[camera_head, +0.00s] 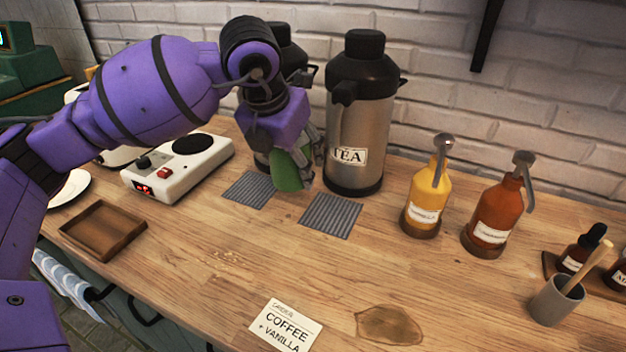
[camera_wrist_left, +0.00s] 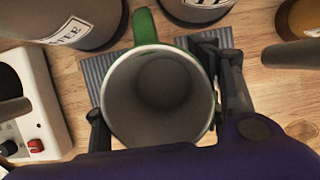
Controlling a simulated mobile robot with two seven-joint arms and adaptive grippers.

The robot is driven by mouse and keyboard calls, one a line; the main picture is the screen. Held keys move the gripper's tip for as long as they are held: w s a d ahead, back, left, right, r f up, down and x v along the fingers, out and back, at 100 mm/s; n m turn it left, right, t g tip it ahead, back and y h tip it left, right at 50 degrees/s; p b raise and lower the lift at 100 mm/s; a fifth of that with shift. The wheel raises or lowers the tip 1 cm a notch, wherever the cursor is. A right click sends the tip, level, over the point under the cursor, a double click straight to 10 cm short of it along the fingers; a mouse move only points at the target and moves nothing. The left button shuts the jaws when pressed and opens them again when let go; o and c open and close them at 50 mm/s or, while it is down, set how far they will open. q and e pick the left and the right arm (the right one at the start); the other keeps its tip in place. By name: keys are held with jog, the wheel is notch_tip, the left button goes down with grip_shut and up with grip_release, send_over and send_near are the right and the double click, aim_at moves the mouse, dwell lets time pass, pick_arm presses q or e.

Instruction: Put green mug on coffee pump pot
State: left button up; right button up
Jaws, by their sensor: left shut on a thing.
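The green mug (camera_head: 287,174) is in my left gripper (camera_head: 296,160), in front of the two pump pots. In the left wrist view the mug (camera_wrist_left: 160,92) shows its grey inside, with its green handle toward the pots. My left gripper (camera_wrist_left: 158,112) has one finger on each side of the mug. The coffee pump pot (camera_head: 290,50) stands behind my left arm, mostly hidden. Its label, ending in "FEE", shows in the left wrist view (camera_wrist_left: 75,22). A grey ribbed mat (camera_head: 249,190) lies in front of it. My right gripper is not in view.
The tea pump pot (camera_head: 361,125) stands right of the mug, with another ribbed mat (camera_head: 331,215) before it. A white hot plate (camera_head: 180,168) is at left. Yellow (camera_head: 427,198) and orange (camera_head: 494,215) syrup bottles stand at right. An order card (camera_head: 286,325) lies at the front.

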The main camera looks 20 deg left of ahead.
pick_arm(q)
jog(key=shift+f, duration=3.4)
jog(key=shift+f, duration=0.2)
jog(key=o, duration=1.4)
